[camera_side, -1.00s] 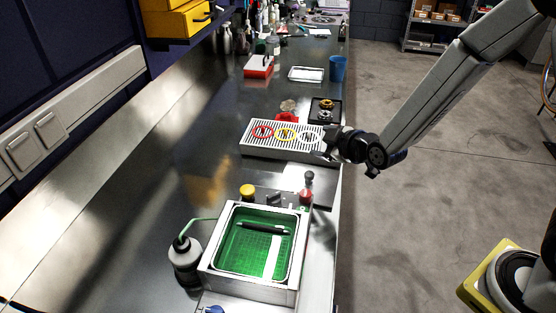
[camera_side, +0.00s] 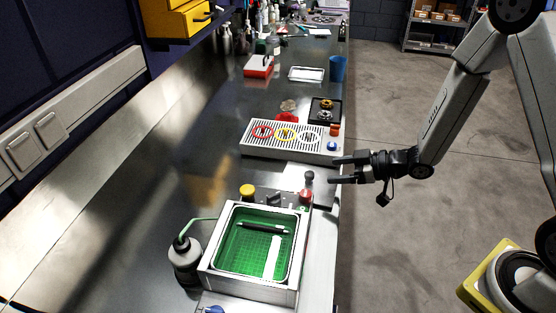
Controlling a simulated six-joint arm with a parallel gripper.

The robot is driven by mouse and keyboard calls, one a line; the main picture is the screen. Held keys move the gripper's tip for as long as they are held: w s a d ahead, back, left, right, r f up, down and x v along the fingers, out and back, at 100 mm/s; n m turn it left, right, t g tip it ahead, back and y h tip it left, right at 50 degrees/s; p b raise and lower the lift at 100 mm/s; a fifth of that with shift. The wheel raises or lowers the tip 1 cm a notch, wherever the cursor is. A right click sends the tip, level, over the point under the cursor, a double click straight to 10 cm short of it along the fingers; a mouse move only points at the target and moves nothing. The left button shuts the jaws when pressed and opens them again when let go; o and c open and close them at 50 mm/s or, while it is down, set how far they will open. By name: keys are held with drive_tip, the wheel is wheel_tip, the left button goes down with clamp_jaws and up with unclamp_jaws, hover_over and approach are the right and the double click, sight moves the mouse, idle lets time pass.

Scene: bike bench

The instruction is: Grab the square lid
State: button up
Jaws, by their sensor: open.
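No part is clearly recognisable as the square lid. A flat white rectangular piece with a dark rim (camera_side: 306,74) lies on the far bench, and I cannot tell if it is a lid. A square open basin (camera_side: 204,264) with a green inside stands on the near bench; a black rod (camera_side: 262,228) and a white strip (camera_side: 271,258) lie in it. My gripper (camera_side: 333,170) is open and empty at the bench's right edge, its fingers pointing left, above and to the right of the basin in the picture.
A white slotted rack (camera_side: 250,148) holds coloured rings, with a blue knob (camera_side: 332,146) at its right end. A black-topped knob (camera_side: 309,176) and a red one (camera_side: 305,195) stand near my fingers. A squeeze bottle (camera_side: 185,262) stands left of the basin. The left bench is clear.

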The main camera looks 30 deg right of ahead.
sight(311, 173)
drive_tip(key=shift+s, duration=0.15)
drive_tip(key=shift+x, duration=3.95)
drive_tip(key=shift+s, duration=0.1)
clamp_jaws()
